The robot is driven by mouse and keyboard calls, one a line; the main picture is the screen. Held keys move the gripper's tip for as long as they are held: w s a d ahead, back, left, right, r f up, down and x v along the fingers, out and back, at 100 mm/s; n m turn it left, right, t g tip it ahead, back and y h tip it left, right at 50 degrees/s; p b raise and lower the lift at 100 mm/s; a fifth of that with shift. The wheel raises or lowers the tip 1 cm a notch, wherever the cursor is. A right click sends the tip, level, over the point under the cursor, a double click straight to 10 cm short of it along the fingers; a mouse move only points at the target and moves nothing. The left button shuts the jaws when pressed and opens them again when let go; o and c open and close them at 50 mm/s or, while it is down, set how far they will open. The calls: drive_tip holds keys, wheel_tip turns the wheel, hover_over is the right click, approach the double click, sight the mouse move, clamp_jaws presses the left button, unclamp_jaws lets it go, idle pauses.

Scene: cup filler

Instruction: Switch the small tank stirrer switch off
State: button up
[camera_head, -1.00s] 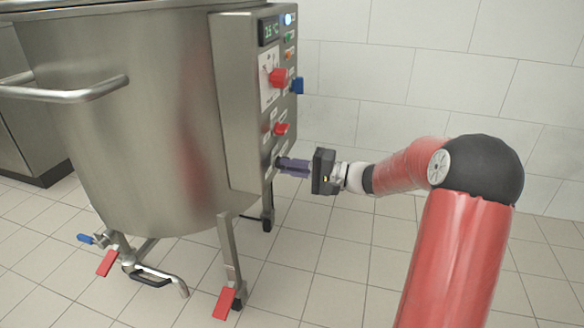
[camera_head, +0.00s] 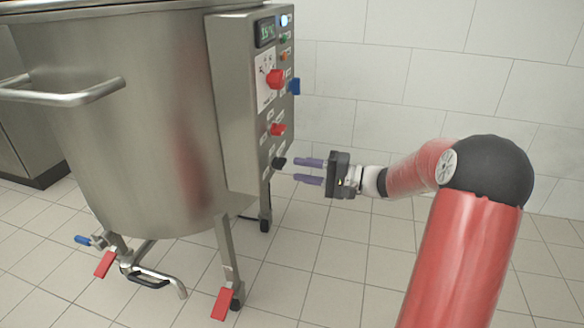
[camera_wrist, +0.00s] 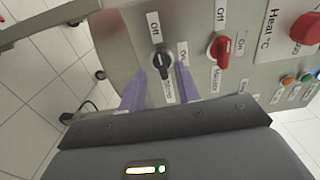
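The stirrer switch is a small black knob (camera_wrist: 161,62) low on the panel of the steel tank (camera_head: 130,110). It also shows in the head view (camera_head: 279,162). In the wrist view an Off label is above it and an On label to its right. Its long axis lies roughly in line with the Off label. My gripper (camera_head: 297,171) is open and empty, its two purple fingers apart. It is to the right of the knob in the head view, with a gap between fingertips and knob. In the wrist view the knob appears between the fingertips (camera_wrist: 160,72).
A red switch (camera_wrist: 219,48) is beside the black knob, above it in the head view. A larger red knob (camera_head: 275,79), a blue part (camera_head: 294,86) and small buttons are higher on the panel. Floor to the right of the tank is clear.

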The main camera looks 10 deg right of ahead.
drive_tip(key=v, duration=0.3)
drive_tip(key=shift+s+d, duration=0.2)
drive_tip(key=shift+d, duration=0.1)
drive_tip(key=s+a+n+g+h, duration=0.25)
drive_tip(key=s+a+g, duration=0.25)
drive_tip(key=s+a, duration=0.3)
drive_tip(key=s+a+f+n+g+h, duration=0.15)
drive_tip(key=s+a+h, duration=0.25)
drive_tip(key=s+h, duration=0.6)
drive_tip(key=s+d+r+n+t+h, duration=0.2)
drive_tip(key=s+d+t+h, duration=0.15)
drive_tip(key=s, duration=0.75)
wheel_tip(320, 180, up, 13)
drive_tip(key=d+p, duration=0.1)
drive_tip(key=p, duration=1.2)
drive_tip(key=shift+f, duration=0.1)
